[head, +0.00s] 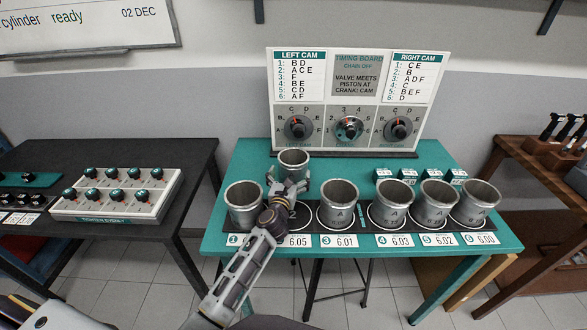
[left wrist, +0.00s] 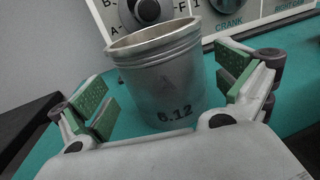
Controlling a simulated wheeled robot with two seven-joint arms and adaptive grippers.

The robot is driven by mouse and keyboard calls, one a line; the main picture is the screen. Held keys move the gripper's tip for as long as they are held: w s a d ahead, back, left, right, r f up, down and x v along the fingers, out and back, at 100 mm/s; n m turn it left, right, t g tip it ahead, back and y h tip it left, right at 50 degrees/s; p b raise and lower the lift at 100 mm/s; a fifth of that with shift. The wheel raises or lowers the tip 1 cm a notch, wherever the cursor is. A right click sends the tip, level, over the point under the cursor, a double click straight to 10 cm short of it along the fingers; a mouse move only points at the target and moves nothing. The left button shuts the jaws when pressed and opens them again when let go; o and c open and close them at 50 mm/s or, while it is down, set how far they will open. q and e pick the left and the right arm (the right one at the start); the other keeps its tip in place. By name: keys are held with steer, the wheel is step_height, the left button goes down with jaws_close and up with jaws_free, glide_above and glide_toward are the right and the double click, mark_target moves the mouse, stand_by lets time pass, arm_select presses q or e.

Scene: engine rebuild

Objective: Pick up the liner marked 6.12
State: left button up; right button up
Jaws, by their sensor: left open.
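The liner marked 6.12 (left wrist: 160,85) is a grey metal cylinder standing upright on the teal table, and its mark faces the left wrist camera. In the head view the liner (head: 293,160) stands behind the row of other liners, below the timing board. My left gripper (head: 288,190) is just in front of it. In the left wrist view the open green-padded fingers (left wrist: 165,98) are on either side of the liner, with visible gaps. The gripper hides the liner's lower part in the head view. My right gripper does not show.
Several other liners, such as one above label 6.01 (head: 338,205), stand along the front of the teal table (head: 235,165). The timing board (head: 348,95) stands at the back.

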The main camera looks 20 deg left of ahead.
mark_target(296, 156)
arm_select(q)
steer(key=shift+w+r, duration=0.2)
steer(key=shift+w, duration=1.35)
steer(key=shift+w+a, duration=0.1)
steer(key=shift+w, duration=0.9)
steer(key=c, duration=0.9)
steer(key=shift+w, duration=0.1)
steer(key=shift+c, duration=0.4)
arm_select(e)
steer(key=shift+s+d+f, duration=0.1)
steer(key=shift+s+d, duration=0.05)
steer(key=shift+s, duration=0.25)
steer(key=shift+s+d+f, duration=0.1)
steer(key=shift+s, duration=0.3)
arm_select(q)
steer(key=shift+r, duration=0.15)
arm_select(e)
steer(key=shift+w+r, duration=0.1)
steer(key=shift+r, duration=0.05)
